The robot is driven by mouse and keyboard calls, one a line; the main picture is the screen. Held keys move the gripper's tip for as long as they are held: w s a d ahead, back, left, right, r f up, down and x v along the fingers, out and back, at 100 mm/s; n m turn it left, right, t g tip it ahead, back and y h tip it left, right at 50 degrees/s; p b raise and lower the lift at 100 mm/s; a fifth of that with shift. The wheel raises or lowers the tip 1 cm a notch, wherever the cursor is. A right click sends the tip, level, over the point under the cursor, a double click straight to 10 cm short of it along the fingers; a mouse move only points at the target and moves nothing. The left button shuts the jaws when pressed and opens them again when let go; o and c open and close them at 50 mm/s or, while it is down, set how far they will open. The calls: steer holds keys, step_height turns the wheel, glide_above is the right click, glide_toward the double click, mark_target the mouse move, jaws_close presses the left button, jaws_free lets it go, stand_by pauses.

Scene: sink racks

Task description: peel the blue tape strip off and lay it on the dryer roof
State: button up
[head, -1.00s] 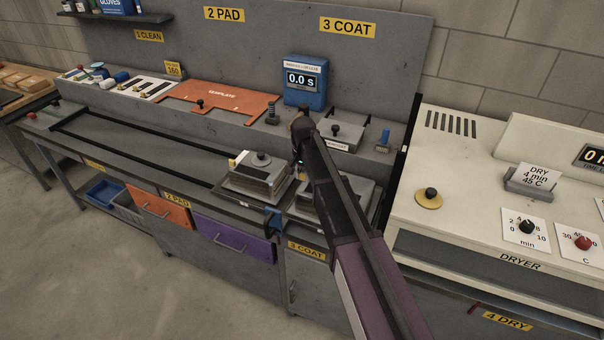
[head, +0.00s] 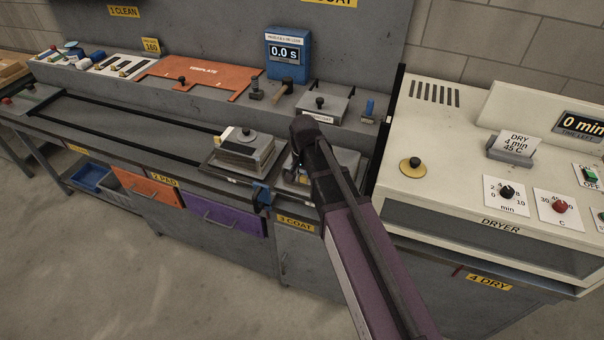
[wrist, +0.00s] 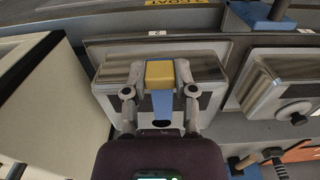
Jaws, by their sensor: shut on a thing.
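The blue tape strip (wrist: 162,105) lies over the edge of a grey block (wrist: 205,75) in the wrist view, with a yellow tab (wrist: 160,73) at its end. My gripper (wrist: 160,78) is shut on the yellow tab, one finger on each side, and the strip runs back from it between the fingers. In the head view my gripper (head: 300,172) is down at the right-hand block, and my arm hides most of the strip. The dryer roof (head: 440,128) is the cream top to the right of the bench, apart from my gripper.
A yellow disc with a black knob (head: 410,166) and a DRY card holder (head: 512,148) stand on the dryer. Its left top has clear room around the vent slots. A second block on a plate (head: 245,150) is left of my gripper. A blue timer (head: 288,52) stands behind.

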steer(key=shift+r, duration=0.1)
stand_by(0.6)
steer(key=shift+r+p, duration=2.9)
steer(key=shift+p, duration=0.1)
steer(key=shift+f, duration=0.15)
step_height(320, 180, down, 6)
steer(key=b, duration=0.6)
steer(key=shift+f+b, duration=0.2)
steer(key=shift+b, duration=0.15)
steer(key=shift+a, duration=0.1)
